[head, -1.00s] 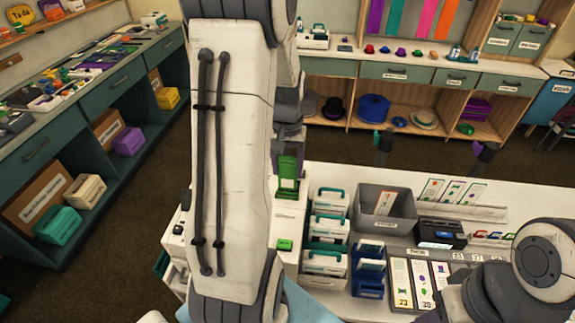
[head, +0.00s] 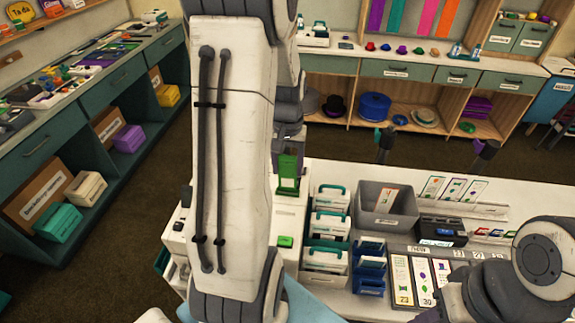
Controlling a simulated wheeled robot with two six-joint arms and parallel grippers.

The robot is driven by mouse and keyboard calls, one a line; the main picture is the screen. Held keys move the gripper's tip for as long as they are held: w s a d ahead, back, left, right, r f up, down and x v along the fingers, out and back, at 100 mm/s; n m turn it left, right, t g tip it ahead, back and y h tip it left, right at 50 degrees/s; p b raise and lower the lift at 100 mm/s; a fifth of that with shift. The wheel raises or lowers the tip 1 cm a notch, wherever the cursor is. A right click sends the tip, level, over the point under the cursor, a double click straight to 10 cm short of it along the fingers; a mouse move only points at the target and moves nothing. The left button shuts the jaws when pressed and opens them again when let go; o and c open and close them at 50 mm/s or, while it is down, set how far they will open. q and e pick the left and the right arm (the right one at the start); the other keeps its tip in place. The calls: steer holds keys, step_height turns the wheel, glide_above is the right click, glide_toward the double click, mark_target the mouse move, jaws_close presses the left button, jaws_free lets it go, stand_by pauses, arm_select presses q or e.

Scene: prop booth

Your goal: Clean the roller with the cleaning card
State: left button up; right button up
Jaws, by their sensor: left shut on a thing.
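I cannot tell the cleaning card apart there. The machine has a green button (head: 285,241) on its front part. No roller can be made out. My right arm shows at the lower right, but its gripper is outside the picture.
Right of the machine stand white boxes with teal handles (head: 330,198), blue holders (head: 370,265), a grey bin (head: 372,213) with a card, and a black device (head: 437,231). Two dark posts (head: 385,143) rise behind the table. Shelves line the left and back.

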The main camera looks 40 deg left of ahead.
mark_target(288, 157)
arm_select(q)
steer(key=shift+f, duration=0.2)
steer(key=shift+f+b, duration=2.6)
steer(key=shift+f, duration=0.85)
steer(key=o, duration=0.9)
step_height(288, 157, up, 10)
steer(key=shift+r+b, duration=0.25)
steer(key=shift+b, duration=0.4)
